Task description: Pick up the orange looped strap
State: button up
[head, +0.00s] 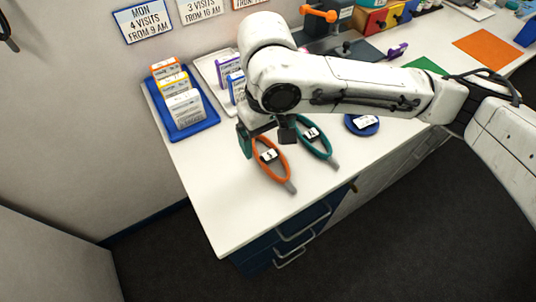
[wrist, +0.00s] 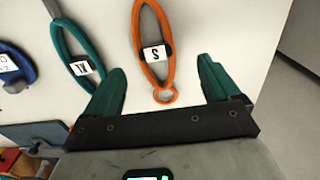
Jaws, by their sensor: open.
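The orange looped strap (head: 284,176) lies on the white counter near its front left end, with a white tag marked S. In the wrist view the orange strap (wrist: 140,28) runs from the top edge down to a small ring at its end, which sits between my finger tips. My gripper (head: 265,138) is over the counter by the strap's far end in the head view. In the wrist view my gripper (wrist: 163,88) has its green fingers spread apart with nothing held. Whether the fingers reach the strap's height I cannot tell.
A teal looped strap (head: 328,154) with an XL tag lies close beside the orange one. A blue round strap (head: 350,124) lies further right. A blue tray (head: 209,122) with several boxes stands at the left. The counter's front left corner (head: 225,215) is clear.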

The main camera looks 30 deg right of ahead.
aim_at(269, 155)
jog(key=shift+d+f, duration=0.2)
jog(key=shift+f, duration=1.3)
jog(key=shift+d+f, duration=0.15)
jog(key=shift+f, duration=1.35)
jog(key=c, duration=1.2)
jog(key=shift+r, duration=0.15)
